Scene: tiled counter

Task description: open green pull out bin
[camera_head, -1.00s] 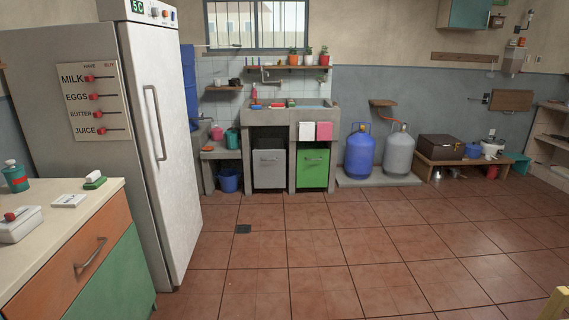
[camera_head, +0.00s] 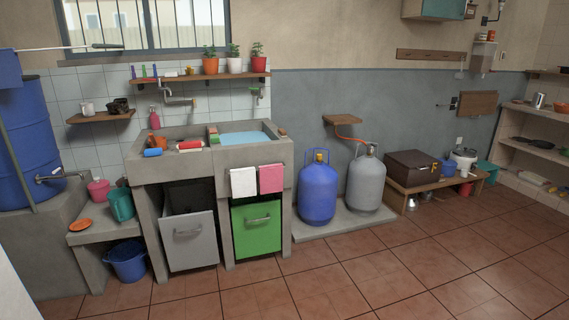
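The green pull-out bin (camera_head: 257,228) is under the right half of the concrete sink counter. Its front has a horizontal metal handle and appears flush in its bay, with a dark gap above it. A white cloth (camera_head: 243,182) and a pink cloth (camera_head: 271,178) hang from the counter edge just above it. A matching grey bin (camera_head: 188,242) is to its left, with its top tilted or pulled out somewhat and its dark inside showing. Neither of my grippers is in view.
The concrete sink counter (camera_head: 209,176) stands against the wall. A blue gas cylinder (camera_head: 317,192) and a grey one (camera_head: 365,184) stand right of it on a low slab. A blue bucket (camera_head: 128,262) is at the left. The tiled floor (camera_head: 330,275) in front is clear.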

